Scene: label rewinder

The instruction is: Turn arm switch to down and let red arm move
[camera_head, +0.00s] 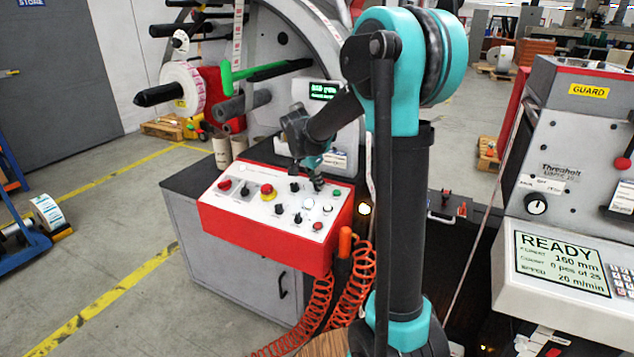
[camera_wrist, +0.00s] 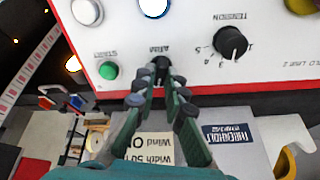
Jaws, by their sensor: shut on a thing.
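The arm switch (camera_wrist: 160,66) is a black knob under the upside-down word ARM in the wrist view. My gripper (camera_wrist: 161,84) is closed around this knob, with a fingertip on each side. Part of the knob is hidden, so its exact setting is hard to read. In the head view my gripper (camera_head: 318,181) reaches down to the back right of the red-edged control panel (camera_head: 257,243) and largely covers the switch. A red arm-like part (camera_head: 214,92) stands behind the white label roll (camera_head: 184,88) at the upper left.
In the wrist view, a green START button (camera_wrist: 108,70) and the TENSION knob (camera_wrist: 230,42) flank the switch. A red-yellow emergency button (camera_head: 267,191) sits on the panel. Orange coiled cables (camera_head: 322,300) hang in front. A READY display (camera_head: 560,262) stands at the right.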

